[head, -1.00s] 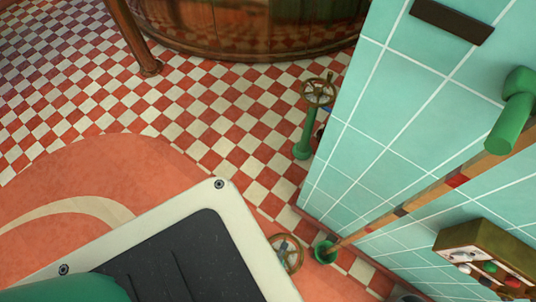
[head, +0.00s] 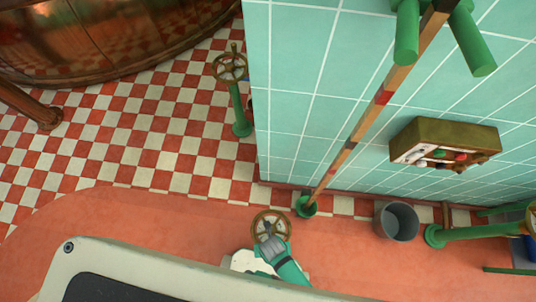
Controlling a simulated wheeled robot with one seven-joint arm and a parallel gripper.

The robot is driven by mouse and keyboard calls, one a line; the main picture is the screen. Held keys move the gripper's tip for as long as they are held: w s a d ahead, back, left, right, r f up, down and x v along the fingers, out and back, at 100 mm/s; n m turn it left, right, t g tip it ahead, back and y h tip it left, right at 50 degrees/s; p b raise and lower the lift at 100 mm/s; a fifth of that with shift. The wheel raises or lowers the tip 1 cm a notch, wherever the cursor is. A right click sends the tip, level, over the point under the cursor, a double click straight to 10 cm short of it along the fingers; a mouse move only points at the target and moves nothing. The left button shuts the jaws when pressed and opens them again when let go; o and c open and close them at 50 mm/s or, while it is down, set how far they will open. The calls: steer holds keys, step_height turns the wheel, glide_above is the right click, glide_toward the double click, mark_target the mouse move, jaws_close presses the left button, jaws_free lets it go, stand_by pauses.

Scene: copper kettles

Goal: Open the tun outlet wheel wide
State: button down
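A brass spoked handwheel (head: 262,219) is low near the bottom middle of the head view. My gripper (head: 270,241), grey at the end of a teal link, overlaps its lower rim. Its fingers are too small to make out, so I cannot tell whether they grip the wheel. A second brass handwheel (head: 230,67) tops a green post (head: 238,108) by the tiled wall's corner, nearer the copper tun (head: 95,32). No label shows which is the tun outlet wheel, and neither wheel's opening can be read.
A teal tiled wall (head: 300,100) rises on the right. A wooden pole (head: 350,146) stands in a green socket (head: 307,207). A grey bucket (head: 396,222) and green pipework (head: 470,233) are further right. A box with coloured knobs (head: 445,142) hangs on the wall. Checkered floor (head: 150,140) is clear left.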

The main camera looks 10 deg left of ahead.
steer(key=shift+w+r, duration=0.1)
steer(key=shift+w, duration=0.2)
steer(key=c, duration=1.7)
jaws_free()
steer(key=shift+o, duration=0.7)
steer(key=shift+s, duration=0.15)
step_height(320, 180, up, 11)
steer(key=shift+f, duration=0.15)
